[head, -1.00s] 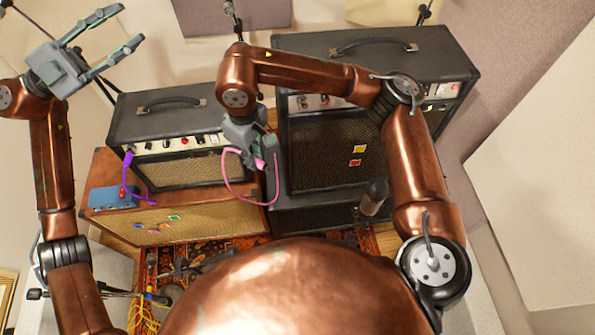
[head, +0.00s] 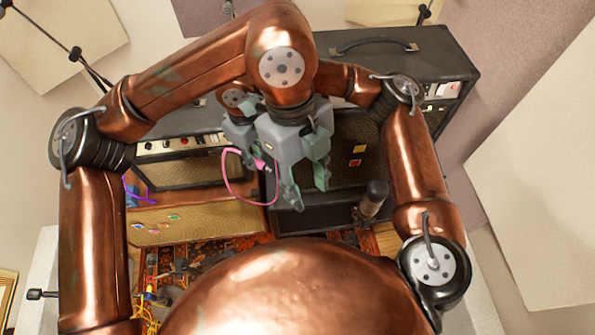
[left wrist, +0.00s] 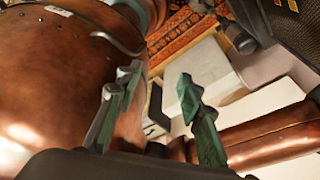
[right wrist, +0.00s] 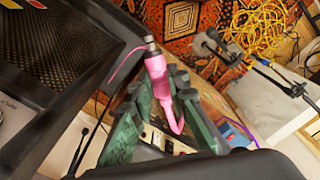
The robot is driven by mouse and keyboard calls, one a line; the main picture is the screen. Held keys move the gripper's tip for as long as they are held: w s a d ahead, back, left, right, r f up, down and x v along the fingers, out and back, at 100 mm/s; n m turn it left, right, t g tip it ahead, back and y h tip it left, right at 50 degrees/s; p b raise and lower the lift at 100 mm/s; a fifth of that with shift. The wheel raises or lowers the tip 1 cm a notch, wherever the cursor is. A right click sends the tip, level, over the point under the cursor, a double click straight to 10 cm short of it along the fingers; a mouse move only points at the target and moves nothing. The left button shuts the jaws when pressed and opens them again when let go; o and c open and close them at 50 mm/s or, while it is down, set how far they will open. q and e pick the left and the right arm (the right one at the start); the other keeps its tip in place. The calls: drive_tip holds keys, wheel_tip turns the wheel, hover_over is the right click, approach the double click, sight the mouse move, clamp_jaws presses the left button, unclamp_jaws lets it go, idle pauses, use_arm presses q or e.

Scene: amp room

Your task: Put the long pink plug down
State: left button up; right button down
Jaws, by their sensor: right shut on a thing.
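The long pink plug (right wrist: 155,68), with a metal tip, is held between the fingers of my right gripper (right wrist: 158,88). Its pink cable (head: 226,182) hangs in a loop in the head view. In the head view the right gripper is mostly hidden behind my left gripper (head: 308,192), and little of the plug shows. My left gripper hangs in front of the large amp, its fingers pointing down. In the left wrist view its fingers (left wrist: 155,80) are apart with nothing between them.
A large black amp (head: 345,130) stands behind the grippers. A smaller amp (head: 180,172) is at the left, with a purple cable (head: 138,195) beside it. A dark microphone (head: 373,202) stands at right. A patterned rug (head: 225,252) and yellow cables (right wrist: 258,30) lie below.

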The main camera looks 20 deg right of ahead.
use_arm(q)
drive_tip(key=w+d+f+n+t+y, duration=0.1)
drive_tip(key=w+f+n+t+y, duration=0.15)
drive_tip(key=f+t, duration=0.4)
drive_tip(key=n+t+y, duration=0.2)
drive_tip(key=t, duration=0.2)
approach(270, 169)
drive_tip(key=x, duration=0.8)
drive_tip(key=shift+a+f, duration=0.1)
drive_tip(key=shift+c, duration=0.2)
clamp_jaws()
use_arm(e)
drive_tip(key=c, duration=1.8)
unclamp_jaws()
